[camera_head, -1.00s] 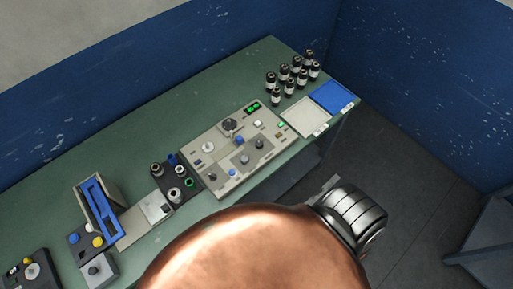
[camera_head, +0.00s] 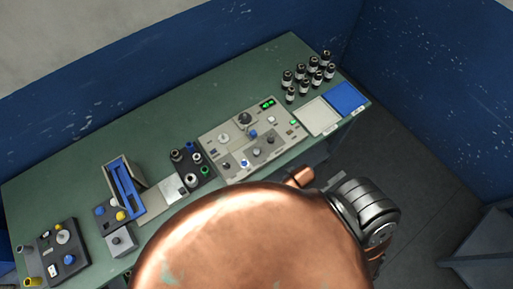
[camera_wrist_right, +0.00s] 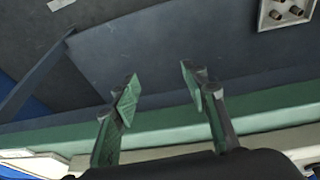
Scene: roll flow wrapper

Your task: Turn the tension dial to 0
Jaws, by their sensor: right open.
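The control panel (camera_head: 232,150) is a beige plate with several dials, knobs and green displays, lying on the green table. A dark dial (camera_head: 244,119) stands near its back edge and a white dial (camera_head: 223,138) to its left. The lettering is too small to read, so I cannot tell which is the tension dial. My right gripper (camera_wrist_right: 157,85) is open and empty in the right wrist view, with the table edge behind its fingers and no dial between them. My large copper arm link covers the front of the head view. My left gripper is not visible.
A white tray (camera_head: 317,117) and a blue tray (camera_head: 346,98) lie right of the panel, with several dark bottles (camera_head: 309,76) behind. A dark block of round fittings (camera_head: 193,166) and a blue-railed fixture (camera_head: 124,185) stand left. The table's back strip (camera_head: 130,132) is clear.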

